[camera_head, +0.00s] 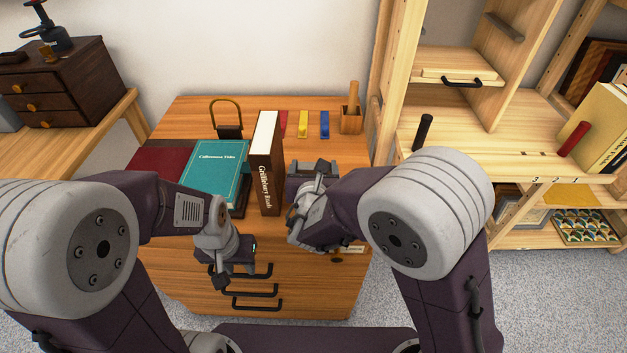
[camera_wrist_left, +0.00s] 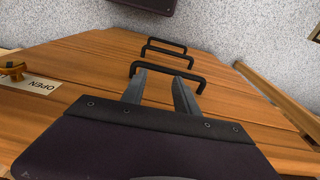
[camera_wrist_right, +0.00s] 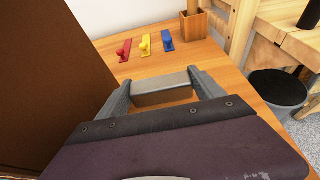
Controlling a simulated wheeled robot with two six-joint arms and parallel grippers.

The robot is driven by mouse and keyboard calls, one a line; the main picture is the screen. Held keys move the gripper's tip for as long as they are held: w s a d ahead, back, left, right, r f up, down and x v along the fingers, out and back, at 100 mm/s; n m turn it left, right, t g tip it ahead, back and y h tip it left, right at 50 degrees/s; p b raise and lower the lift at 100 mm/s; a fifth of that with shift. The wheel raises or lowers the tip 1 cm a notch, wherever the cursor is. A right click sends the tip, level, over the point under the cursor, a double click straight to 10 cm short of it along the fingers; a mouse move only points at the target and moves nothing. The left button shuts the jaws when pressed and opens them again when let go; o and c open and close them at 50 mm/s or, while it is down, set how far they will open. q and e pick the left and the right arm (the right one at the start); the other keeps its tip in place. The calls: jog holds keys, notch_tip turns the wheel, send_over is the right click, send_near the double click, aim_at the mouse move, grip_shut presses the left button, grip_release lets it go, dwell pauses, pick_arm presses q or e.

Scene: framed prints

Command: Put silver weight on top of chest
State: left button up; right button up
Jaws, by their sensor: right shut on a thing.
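My right gripper (camera_wrist_right: 165,92) is shut on a grey, shiny block, the silver weight (camera_wrist_right: 163,84), over the wooden cabinet's top. I cannot tell whether the weight touches the surface. In the head view my right gripper (camera_head: 312,170) is just right of a thick upright brown book, and the weight is mostly hidden. My left gripper (camera_wrist_left: 159,90) is empty, its fingers apart, in front of the cabinet's drawer handles. A small dark chest of drawers (camera_head: 62,85) with round orange knobs stands at the far left on a light wooden table.
A black device (camera_head: 45,30) stands on the dark chest. Wooden shelves (camera_head: 480,130) are at right.

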notch_tip(320, 180, down, 4)
jog(key=shift+f+b, duration=0.15)
jog(key=shift+b, duration=0.85)
jog(key=o, duration=1.8)
jog(key=shift+r, duration=0.2)
jog(key=p+v, duration=0.3)
jog(key=v, duration=0.9)
jog(key=shift+f, duration=0.1)
